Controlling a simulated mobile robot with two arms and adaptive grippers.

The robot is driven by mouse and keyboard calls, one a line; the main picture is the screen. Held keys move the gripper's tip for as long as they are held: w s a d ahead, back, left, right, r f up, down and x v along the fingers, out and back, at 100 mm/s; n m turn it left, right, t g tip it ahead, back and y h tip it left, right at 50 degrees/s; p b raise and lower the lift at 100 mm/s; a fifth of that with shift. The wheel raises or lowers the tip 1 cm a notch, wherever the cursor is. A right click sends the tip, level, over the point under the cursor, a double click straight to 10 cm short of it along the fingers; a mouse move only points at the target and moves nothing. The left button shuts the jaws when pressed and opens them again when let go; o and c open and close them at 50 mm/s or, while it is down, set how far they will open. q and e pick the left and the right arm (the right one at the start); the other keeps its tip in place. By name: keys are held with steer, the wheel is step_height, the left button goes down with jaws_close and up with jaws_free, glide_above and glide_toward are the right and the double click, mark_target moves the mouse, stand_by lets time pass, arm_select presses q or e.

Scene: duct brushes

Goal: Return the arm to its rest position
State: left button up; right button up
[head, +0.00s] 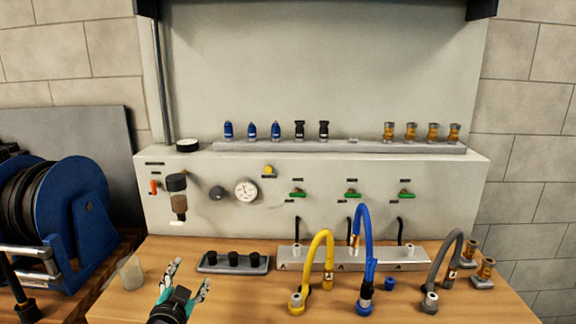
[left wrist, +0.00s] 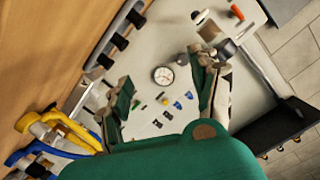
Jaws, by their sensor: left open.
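My left gripper (head: 186,280) is low at the front left of the wooden bench in the head view, with its two fingers spread apart and nothing between them. In the left wrist view its fingers (left wrist: 165,95) also stand apart and empty, facing the panel with the round gauge (left wrist: 163,75). The grey holder with black caps (head: 232,262) is just to the right of the gripper, apart from it. My right gripper does not show in either view.
Yellow (head: 322,262), blue (head: 364,245) and grey (head: 450,265) hoses arch up at the bench's middle and right. A clear cup (head: 131,273) stands left of the gripper. A blue hose reel (head: 80,215) is at far left. The upper shelf (head: 340,147) carries several fittings.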

arm_select(q)
steer(key=s+f+n+g, duration=0.3)
steer(key=s+f+g, duration=0.4)
steer(key=s+f, duration=1)
steer(key=s+d+f+n+g, duration=0.1)
steer(key=s+g, duration=0.2)
steer(key=s, duration=0.7)
steer(key=s+d+f+g, duration=0.1)
steer(key=s+f+g, duration=0.15)
steer(key=s, duration=0.85)
step_height(320, 180, down, 25)
steer(key=g, duration=0.2)
steer(key=s+a+f, duration=0.3)
steer(key=s+f, duration=1.3)
steer(key=s, duration=0.1)
steer(key=shift+s+f+g+h, duration=0.25)
steer(key=shift+f+g+h, duration=0.1)
steer(key=shift+g, duration=0.1)
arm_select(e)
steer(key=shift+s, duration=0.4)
